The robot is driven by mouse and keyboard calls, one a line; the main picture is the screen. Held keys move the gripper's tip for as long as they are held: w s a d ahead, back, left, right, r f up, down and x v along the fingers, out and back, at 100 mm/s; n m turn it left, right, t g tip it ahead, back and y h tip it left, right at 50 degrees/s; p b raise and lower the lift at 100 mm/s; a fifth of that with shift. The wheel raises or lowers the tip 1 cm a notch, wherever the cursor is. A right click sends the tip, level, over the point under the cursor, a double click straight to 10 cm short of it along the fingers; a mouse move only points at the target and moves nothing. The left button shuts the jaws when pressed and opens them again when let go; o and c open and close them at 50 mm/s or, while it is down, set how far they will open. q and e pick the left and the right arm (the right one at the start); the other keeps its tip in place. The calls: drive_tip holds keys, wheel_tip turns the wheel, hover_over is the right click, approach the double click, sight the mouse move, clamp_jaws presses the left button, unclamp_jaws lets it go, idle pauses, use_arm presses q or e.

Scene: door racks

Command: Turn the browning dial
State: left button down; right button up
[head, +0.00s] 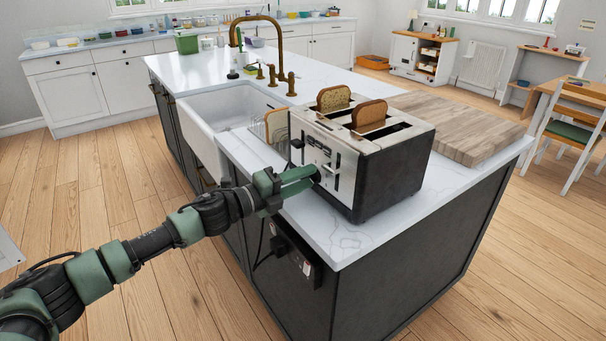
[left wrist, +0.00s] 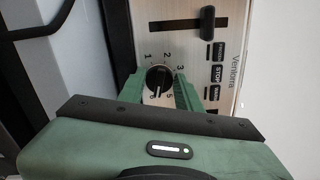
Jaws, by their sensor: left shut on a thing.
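The toaster (head: 376,152) stands on the white island counter, with its control face toward my left arm. Two bread slices, one (head: 333,98) and another (head: 369,115), stick up from its slots. My left gripper (head: 310,175) reaches that face. In the left wrist view, the black browning dial (left wrist: 158,80) sits between the green fingers, with numbers around it. The fingers of my left gripper (left wrist: 160,92) are closed around the dial's sides. In the head view the dial is hidden behind the fingers. My right gripper is not in view.
A wooden board (head: 455,127) lies right of the toaster. A toast rack with bread (head: 277,125) stands to its left, beside the white sink (head: 215,115) and brass tap (head: 262,40). A black lever (left wrist: 207,24) and labelled buttons (left wrist: 217,72) are near the dial.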

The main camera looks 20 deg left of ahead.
use_arm(q)
drive_tip(key=n+p, duration=0.3)
drive_tip(key=n, duration=0.1)
drive_tip(key=shift+r+p, duration=0.2)
drive_tip(key=shift+p, duration=0.1)
drive_tip(key=shift+f+n+p, duration=0.15)
drive_tip(key=shift+n+p, duration=0.95)
drive_tip(key=shift+n, duration=0.4)
drive_tip(key=c, duration=1.2)
unclamp_jaws()
drive_tip(key=shift+o, duration=0.9)
drive_tip(key=shift+w+d+f, duration=0.15)
drive_tip(key=shift+f, duration=0.05)
